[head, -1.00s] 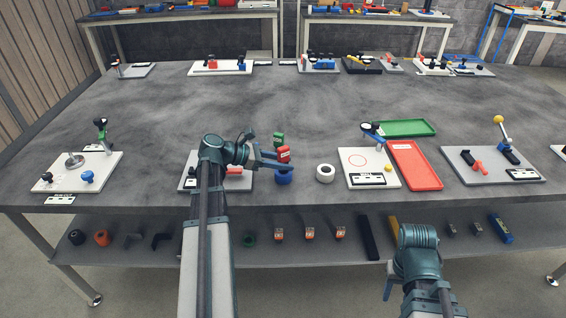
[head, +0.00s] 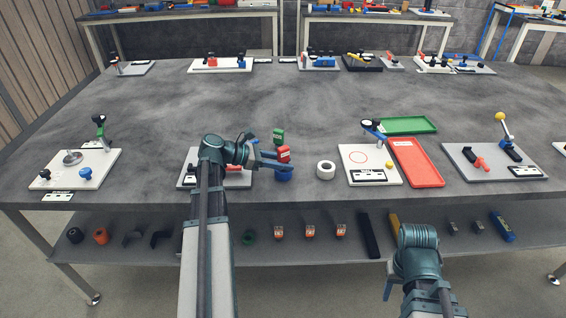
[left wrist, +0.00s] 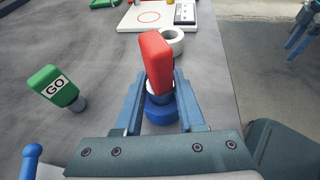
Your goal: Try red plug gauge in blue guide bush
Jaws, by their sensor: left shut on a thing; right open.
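The red plug gauge (left wrist: 157,60) is upright between the fingers of my left gripper (left wrist: 158,88) in the left wrist view. It also shows in the head view (head: 284,153). My left gripper (head: 270,160) is shut on it. The blue guide bush (left wrist: 161,113) stands on the table directly below the gauge, and in the head view it is under the fingertips (head: 283,175). The gauge's lower end meets or enters the bush; I cannot tell how deep. My right gripper (head: 389,290) is low in front of the table, empty and open, mostly hidden by its own arm.
A green GO gauge (left wrist: 55,86) stands close by on the table. A white ring (head: 326,170) is right of the blue bush. A white board (head: 361,181), a red tray (head: 417,164) and a green tray (head: 408,125) lie further right. The table's middle is clear.

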